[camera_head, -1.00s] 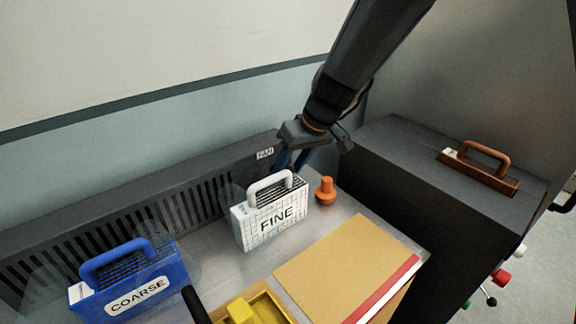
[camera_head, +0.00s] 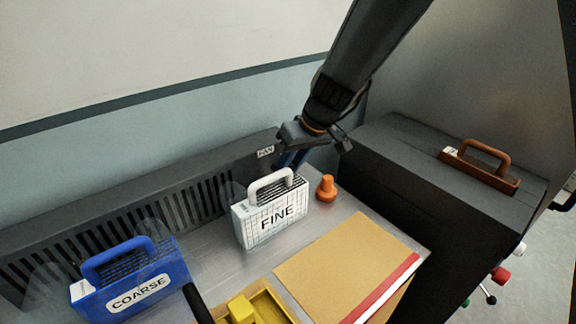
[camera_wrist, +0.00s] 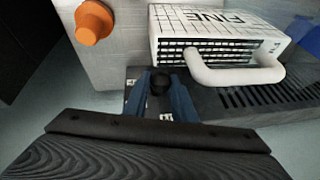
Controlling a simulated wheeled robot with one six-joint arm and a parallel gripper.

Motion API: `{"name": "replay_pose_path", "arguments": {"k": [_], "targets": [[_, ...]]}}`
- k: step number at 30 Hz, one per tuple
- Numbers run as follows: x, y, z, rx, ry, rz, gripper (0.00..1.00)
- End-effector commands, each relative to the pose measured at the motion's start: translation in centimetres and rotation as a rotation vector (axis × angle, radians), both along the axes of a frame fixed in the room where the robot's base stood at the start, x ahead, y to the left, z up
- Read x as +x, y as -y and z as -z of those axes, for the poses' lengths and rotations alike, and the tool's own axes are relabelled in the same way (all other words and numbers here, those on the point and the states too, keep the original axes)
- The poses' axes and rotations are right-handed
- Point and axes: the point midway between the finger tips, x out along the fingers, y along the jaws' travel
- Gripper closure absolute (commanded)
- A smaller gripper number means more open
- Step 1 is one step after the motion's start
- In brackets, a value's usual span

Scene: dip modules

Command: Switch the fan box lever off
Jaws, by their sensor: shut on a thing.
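The fan box (camera_head: 120,215) is the long dark slotted unit along the back wall, with a small FAN label (camera_head: 265,152) near its right end. My gripper (camera_head: 291,158) points down at that end, behind the white FINE module. In the wrist view, the blue fingers of my gripper (camera_wrist: 161,88) are shut on a round black knob (camera_wrist: 160,80), which appears to be the lever. The rest of the lever is hidden, so its position cannot be read.
The white FINE module (camera_head: 277,219) with its raised handle stands close to my gripper. An orange knob-shaped piece (camera_head: 326,189) is just right of it. A blue COARSE module (camera_head: 138,287), a tan folder (camera_head: 345,265) and a dark cabinet (camera_head: 430,180) are around.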

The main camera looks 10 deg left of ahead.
Motion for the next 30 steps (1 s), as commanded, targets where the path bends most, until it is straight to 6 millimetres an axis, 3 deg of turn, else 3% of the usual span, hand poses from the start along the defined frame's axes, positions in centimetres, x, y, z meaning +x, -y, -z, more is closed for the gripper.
{"name": "replay_pose_path", "arguments": {"k": [28,29,30], "targets": [[0.28,0.26,-0.03,-0.001,0.006,0.004,1.0],[0.28,0.26,-0.03,-0.002,0.005,0.004,0.71],[0.27,0.24,-0.02,-0.002,0.005,0.004,0.64]]}}
